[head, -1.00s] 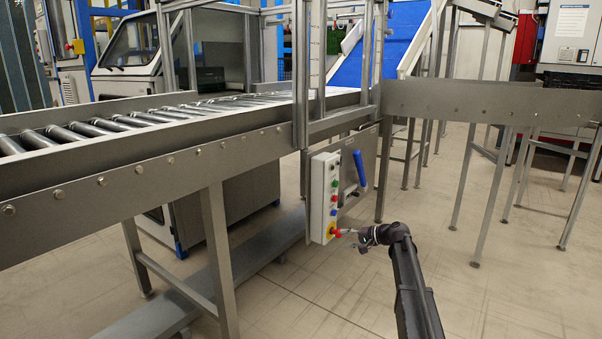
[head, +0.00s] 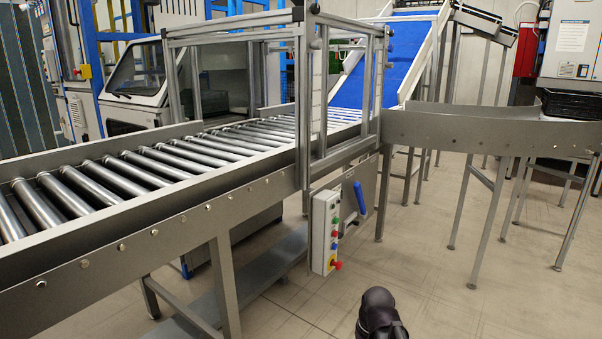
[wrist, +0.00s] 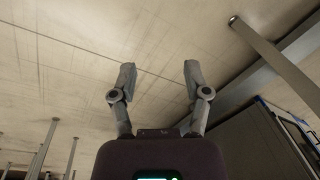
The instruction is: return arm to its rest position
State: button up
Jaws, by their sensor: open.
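My gripper (wrist: 159,80) shows in the wrist view with its two grey fingers spread apart. Nothing is between them, and tiled floor lies behind them. In the head view only a dark rounded part of my arm (head: 381,316) shows at the bottom edge, right of the control box (head: 325,231). The fingers are not visible in the head view. The box carries several coloured buttons and a red knob on a yellow plate at its lower end. My arm is apart from the box.
A roller conveyor (head: 130,247) runs from the lower left to a framed gate (head: 312,100). A blue lever (head: 359,198) is beside the control box. The floor (head: 470,310) at lower right is clear.

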jog(key=s+d+r+h+p, duration=0.1)
jog(key=s+r+p, duration=0.1)
jog(key=s, duration=0.2)
notch_tip(320, 180, up, 38)
jog(key=p, duration=3.7)
jog(key=shift+d+f, duration=0.15)
jog(key=shift+f, duration=0.1)
jog(key=shift+w, duration=0.1)
